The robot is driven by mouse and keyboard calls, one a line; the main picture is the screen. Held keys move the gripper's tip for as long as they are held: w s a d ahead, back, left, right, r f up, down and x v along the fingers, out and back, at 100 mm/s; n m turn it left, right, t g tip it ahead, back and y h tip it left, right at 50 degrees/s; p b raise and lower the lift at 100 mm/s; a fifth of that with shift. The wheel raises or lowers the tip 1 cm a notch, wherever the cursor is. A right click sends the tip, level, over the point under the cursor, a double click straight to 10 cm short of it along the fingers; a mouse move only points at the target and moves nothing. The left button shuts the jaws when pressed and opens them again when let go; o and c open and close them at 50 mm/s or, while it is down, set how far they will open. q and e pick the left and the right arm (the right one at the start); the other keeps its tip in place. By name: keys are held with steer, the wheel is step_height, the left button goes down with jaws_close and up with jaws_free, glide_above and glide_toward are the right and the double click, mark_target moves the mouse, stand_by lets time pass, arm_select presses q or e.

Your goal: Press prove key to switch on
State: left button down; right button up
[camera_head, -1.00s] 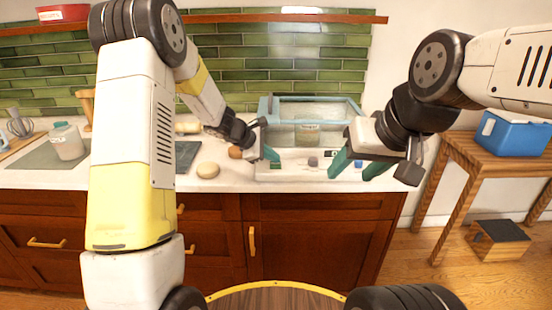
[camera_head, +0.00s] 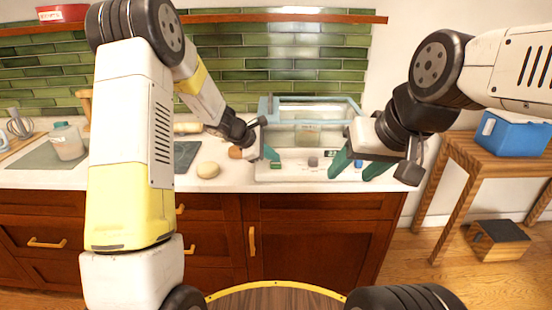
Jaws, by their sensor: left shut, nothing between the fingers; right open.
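A glass-walled proofing box (camera_head: 350,104) with a pale blue frame stands on the counter. A white control panel (camera_head: 290,174) lies in front of it. The panel carries a green key (camera_head: 275,165), a grey knob (camera_head: 313,162), a small display (camera_head: 330,154) with greenish marks, and a blue key (camera_head: 358,163). Labels are too small to read, so I cannot tell which is the prove key. My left gripper (camera_head: 273,155) is shut and empty, its tips just above the green key; contact is unclear. My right gripper (camera_head: 351,172) is open and empty, its fingers either side of the blue key in the picture.
A beige container (camera_head: 307,138) shows inside the box. A round dough-coloured piece (camera_head: 208,170) lies on the counter (camera_head: 225,183) left of the panel. A lidded jar (camera_head: 67,142) stands far left. A blue cooler (camera_head: 513,134) sits on a wooden table (camera_head: 470,155) at right.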

mark_target(273, 165)
arm_select(q)
steer(key=shift+r, duration=3.05)
